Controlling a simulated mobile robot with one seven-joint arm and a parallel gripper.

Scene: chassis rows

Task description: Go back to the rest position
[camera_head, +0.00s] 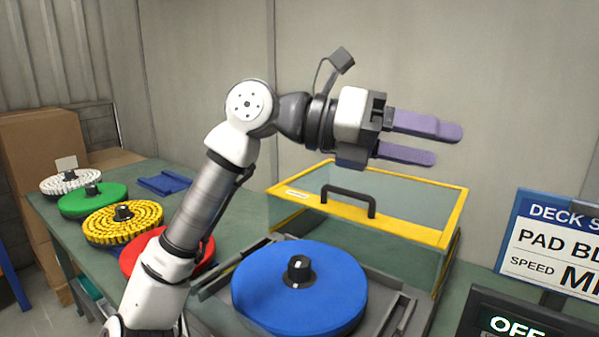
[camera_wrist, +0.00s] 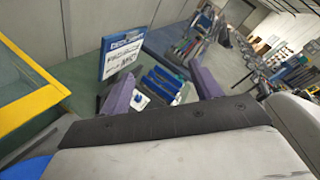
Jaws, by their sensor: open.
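My gripper (camera_head: 431,142) is raised in the air above the clear yellow-framed box, with its purple fingers pointing right. The fingers are apart with nothing between them. In the wrist view my gripper (camera_wrist: 160,88) also shows two separate purple fingers and an empty gap. My arm rises from the lower left and bends at the elbow.
A blue round pad (camera_head: 299,288) lies on the grey deck in front of the yellow-framed box (camera_head: 452,215). White (camera_head: 70,181), green (camera_head: 92,199), yellow (camera_head: 123,222) and red (camera_head: 140,258) discs line the bench. A sign (camera_head: 550,245) and an OFF display (camera_head: 517,326) stand right.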

